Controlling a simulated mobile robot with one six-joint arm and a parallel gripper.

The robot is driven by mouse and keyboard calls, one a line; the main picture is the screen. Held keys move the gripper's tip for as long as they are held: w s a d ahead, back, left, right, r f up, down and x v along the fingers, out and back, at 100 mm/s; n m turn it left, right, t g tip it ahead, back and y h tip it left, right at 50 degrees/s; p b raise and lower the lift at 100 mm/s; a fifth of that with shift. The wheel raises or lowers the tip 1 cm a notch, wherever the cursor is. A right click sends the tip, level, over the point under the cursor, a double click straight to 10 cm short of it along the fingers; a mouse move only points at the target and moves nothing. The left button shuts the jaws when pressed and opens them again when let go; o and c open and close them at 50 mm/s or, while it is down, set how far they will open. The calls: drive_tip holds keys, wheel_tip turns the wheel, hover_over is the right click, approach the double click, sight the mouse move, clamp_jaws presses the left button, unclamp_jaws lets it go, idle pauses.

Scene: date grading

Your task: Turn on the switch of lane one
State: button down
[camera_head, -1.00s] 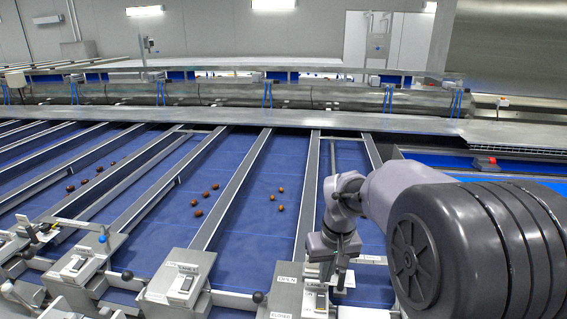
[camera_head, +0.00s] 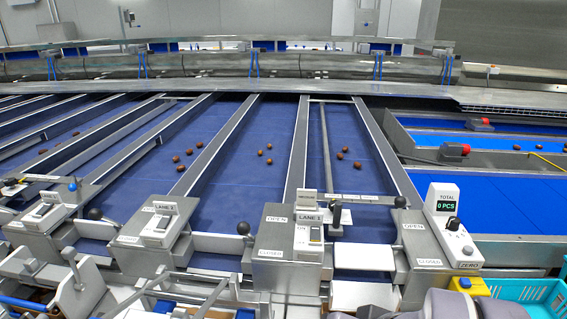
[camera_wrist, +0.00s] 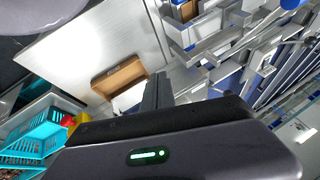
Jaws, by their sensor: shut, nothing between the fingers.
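The lane one switch box (camera_head: 290,246) stands at the front of its lane in the head view, with a label that seems to read LANE 1. Its rocker switch (camera_head: 315,235) is in plain sight with nothing touching it; its on or off position is too small to tell. A small display (camera_head: 307,199) stands above it. My gripper (camera_wrist: 158,88) shows in the wrist view, its dark fingers together and empty. It is outside the head view, away from the switch; only parts of my arm show at the bottom right there.
Similar switch boxes (camera_head: 153,230) stand to the left. A counter reading 0 PCS (camera_head: 446,206) stands to the right, and a teal crate (camera_head: 530,292) at bottom right. Dates lie on the blue belts. The wrist view shows a brown open box (camera_wrist: 118,78).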

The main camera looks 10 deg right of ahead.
drive_tip(key=w+d+r+n+g+h+p, duration=0.1)
drive_tip(key=w+d+r+g+p, duration=0.15)
drive_tip(key=w+r+p, duration=1.25)
drive_tip(key=n+g+h+p, duration=0.1)
drive_tip(key=g+p, duration=0.2)
drive_tip(key=p, duration=0.3)
hover_over(316, 229)
wheel_tip(316, 229, down, 5)
drive_tip(key=shift+r, duration=0.2)
wheel_tip(316, 229, down, 14)
drive_tip(key=shift+b, duration=1.15)
